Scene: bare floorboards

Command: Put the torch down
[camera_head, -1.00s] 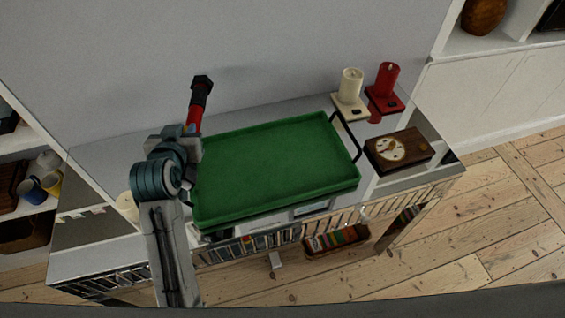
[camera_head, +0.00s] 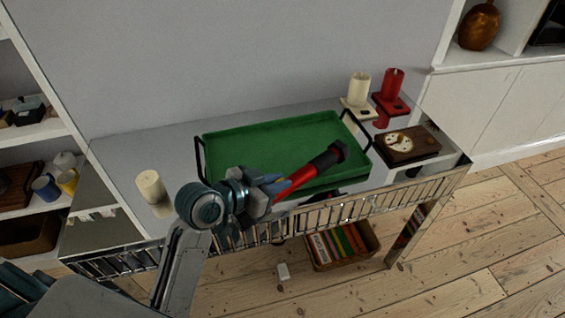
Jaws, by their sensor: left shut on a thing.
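The torch (camera_head: 297,181) is red with a black head (camera_head: 329,154). My left gripper (camera_head: 271,187) is shut on its near end and holds it tilted, the head pointing up and right. In the picture the torch lies across the front part of the green tray (camera_head: 250,143); whether it touches the tray I cannot tell. The tray stands empty on the reflective tabletop, with black handles at its two ends. My left arm covers the tray's front left corner. My right gripper is not in view.
A cream candle (camera_head: 151,186) stands left of the tray. A slatted rail (camera_head: 345,212) runs along the front edge. A book basket (camera_head: 341,246) sits below.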

